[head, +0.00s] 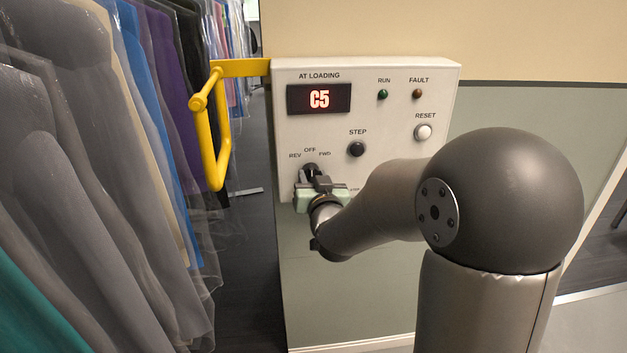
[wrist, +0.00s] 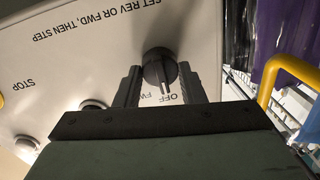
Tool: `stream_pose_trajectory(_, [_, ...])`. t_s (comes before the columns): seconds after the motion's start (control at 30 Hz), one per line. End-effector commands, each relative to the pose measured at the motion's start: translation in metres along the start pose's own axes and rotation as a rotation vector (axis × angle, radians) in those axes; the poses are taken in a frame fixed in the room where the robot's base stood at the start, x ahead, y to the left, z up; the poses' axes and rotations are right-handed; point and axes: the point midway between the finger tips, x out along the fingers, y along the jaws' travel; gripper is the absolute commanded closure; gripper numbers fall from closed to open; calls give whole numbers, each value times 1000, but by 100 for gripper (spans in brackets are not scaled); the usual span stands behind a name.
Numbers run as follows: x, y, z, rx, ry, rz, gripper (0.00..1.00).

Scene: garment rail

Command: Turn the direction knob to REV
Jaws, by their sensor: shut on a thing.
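The direction knob (head: 310,168) is a dark round knob low on the left of the white control panel. Its labels REV, OFF and FWD run above it in the head view. The wrist view shows the panel upside down, with the knob (wrist: 160,66) between the two dark fingers. Its white pointer line points at about OFF. The REV label is hidden there, and FWD is partly covered. My gripper (head: 314,180) is shut on the knob, a finger on each side, and it also shows in the wrist view (wrist: 159,80).
The panel (head: 297,133) carries a C5 display (head: 319,98), a STEP button (head: 356,149) and a white RESET button (head: 423,132). A yellow bar (head: 212,150) juts out at the panel's left. Bagged garments (head: 80,170) hang farther left.

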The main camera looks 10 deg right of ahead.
Motion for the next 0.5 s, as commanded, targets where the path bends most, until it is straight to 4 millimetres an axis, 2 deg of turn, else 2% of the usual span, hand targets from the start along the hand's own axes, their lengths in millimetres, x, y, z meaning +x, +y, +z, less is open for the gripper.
stream_pose_trajectory(0.27, [0, 0, 6, -143, -6, 0, 87])
stream_pose_trajectory(0.5, [0, -1, 6, -336, -21, 2, 87])
